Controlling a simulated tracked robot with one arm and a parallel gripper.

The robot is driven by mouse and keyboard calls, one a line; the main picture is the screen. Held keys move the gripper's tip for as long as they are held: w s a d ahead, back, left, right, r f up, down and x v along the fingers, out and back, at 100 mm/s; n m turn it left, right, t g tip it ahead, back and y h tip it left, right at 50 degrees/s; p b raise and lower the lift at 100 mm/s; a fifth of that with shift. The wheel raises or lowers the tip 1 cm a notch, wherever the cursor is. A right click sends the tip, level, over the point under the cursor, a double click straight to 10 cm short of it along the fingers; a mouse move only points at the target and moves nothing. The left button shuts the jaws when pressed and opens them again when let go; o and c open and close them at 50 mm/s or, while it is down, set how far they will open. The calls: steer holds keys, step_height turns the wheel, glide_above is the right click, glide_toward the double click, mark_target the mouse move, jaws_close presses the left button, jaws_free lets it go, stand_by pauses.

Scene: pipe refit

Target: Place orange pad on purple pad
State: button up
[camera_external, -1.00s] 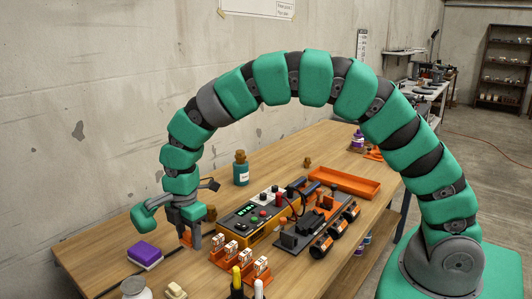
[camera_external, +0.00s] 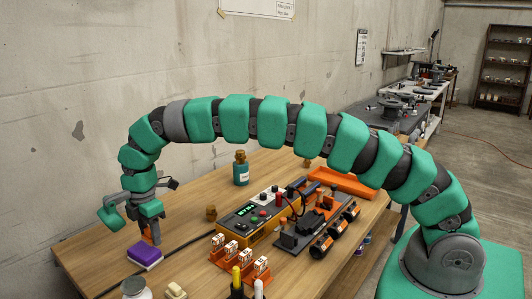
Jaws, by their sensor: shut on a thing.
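The purple pad (camera_external: 145,254), with a pale lower edge, lies flat on the wooden table at the left. My gripper (camera_external: 150,236) points down at the purple pad's back edge in the picture. It is shut on the orange pad (camera_external: 156,233), which shows only as a narrow upright orange strip between the dark fingers. The orange pad's lower end is close to the purple pad's far right edge. I cannot tell whether the two touch or whether the orange pad is above or behind the purple one.
A dark cable (camera_external: 192,243) runs across the table beside the purple pad. Orange holders (camera_external: 240,258) and a yellow-black meter box (camera_external: 252,221) stand to the right. A teal bottle (camera_external: 241,169) stands behind.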

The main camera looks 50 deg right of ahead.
mark_target(143, 250)
steer(key=shift+w+a+f, duration=0.1)
steer(key=shift+w+a, duration=0.15)
steer(key=shift+w, duration=0.3)
steer(key=shift+w+a+f, duration=0.1)
steer(key=shift+w+a, duration=0.15)
steer(key=shift+w, duration=0.35)
steer(key=shift+w+a+f, duration=0.1)
steer(key=shift+w+a, duration=0.15)
steer(key=shift+w, duration=0.3)
steer(key=shift+f+p, duration=0.3)
steer(key=shift+f, duration=1.35)
steer(key=o, duration=1)
steer(key=shift+c, duration=0.2)
step_height(143, 250, up, 12)
steer(key=shift+p, duration=0.4)
